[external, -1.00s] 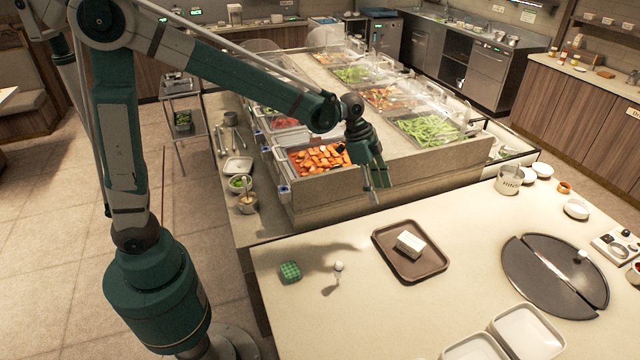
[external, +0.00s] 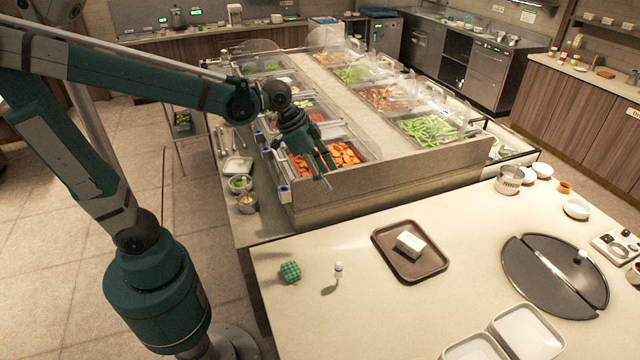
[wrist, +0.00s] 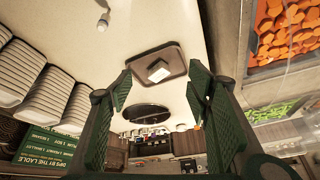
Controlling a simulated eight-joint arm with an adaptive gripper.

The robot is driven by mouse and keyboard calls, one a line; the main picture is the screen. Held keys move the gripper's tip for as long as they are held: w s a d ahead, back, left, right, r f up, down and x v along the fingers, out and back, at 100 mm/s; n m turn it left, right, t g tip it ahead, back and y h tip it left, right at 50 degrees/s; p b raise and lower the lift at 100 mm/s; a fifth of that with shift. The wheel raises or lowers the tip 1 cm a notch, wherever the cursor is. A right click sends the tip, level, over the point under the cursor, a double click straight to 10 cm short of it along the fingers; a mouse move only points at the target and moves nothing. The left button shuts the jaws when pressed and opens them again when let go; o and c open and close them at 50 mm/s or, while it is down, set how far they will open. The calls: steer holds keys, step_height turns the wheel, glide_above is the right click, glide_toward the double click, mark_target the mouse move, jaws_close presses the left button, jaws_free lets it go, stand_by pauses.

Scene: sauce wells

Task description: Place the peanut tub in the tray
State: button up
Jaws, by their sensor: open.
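The brown tray (external: 384,240) lies flat on the pale counter and also shows in the wrist view (wrist: 145,60). A small white block-shaped tub (external: 410,243) sits inside the tray, also in the wrist view (wrist: 158,71).
A round dark plate (external: 525,285) and white dishes (external: 525,332) are to the right. The food bar holds orange pieces (external: 345,154) near my gripper.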

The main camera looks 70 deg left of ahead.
steer(key=s+a+f+n+t, duration=0.1)
steer(key=s+a+n, duration=0.1)
steer(key=s, duration=0.7)
steer(key=s+a+f+n+t+y, duration=0.1)
steer(key=s+a+n, duration=0.1)
steer(key=s, duration=0.7)
steer(key=shift+s+f+n+y, duration=0.2)
steer(key=shift+n+y, duration=0.1)
steer(key=shift+n, duration=0.2)
